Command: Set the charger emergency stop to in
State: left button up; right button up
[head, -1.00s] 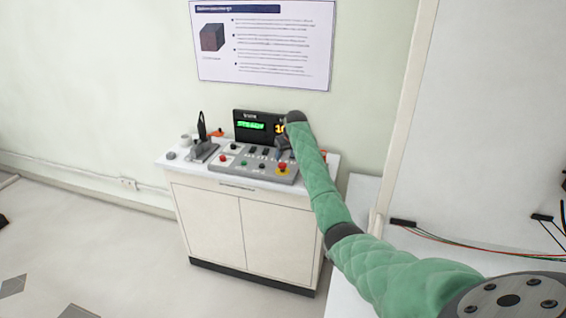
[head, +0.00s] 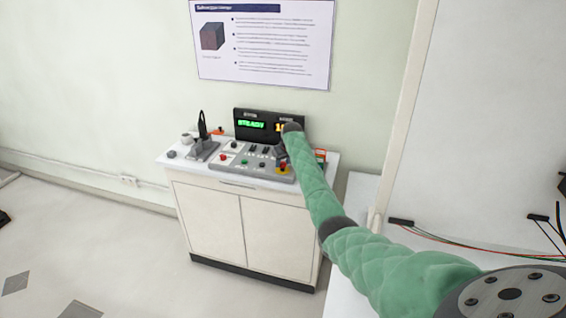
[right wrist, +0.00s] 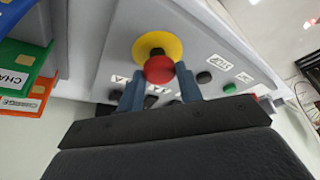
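The emergency stop, a red mushroom button on a yellow collar, is at the right front of the grey control panel in the head view (head: 284,169). In the right wrist view the red button (right wrist: 159,69) shows in front of its yellow collar. My right gripper (right wrist: 160,84) is open, with its two blue-grey fingers on either side of the button and visible gaps between. It holds nothing. In the head view my right gripper (head: 281,157) is just above the button and partly hidden by my arm. My left gripper is not in view.
The panel (head: 232,164) stands on a white cabinet (head: 240,225). A display (head: 252,125) behind reads STEADY. Coloured cards (right wrist: 28,75) stand at the left in the wrist view. Several small buttons and switches, including a green one (right wrist: 229,88), are near the fingers.

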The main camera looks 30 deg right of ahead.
grip_shut()
jog(key=shift+f, duration=0.55)
jog(key=o, duration=0.5)
grip_release()
jog(key=shift+f, duration=0.1)
jog(key=shift+o, duration=1)
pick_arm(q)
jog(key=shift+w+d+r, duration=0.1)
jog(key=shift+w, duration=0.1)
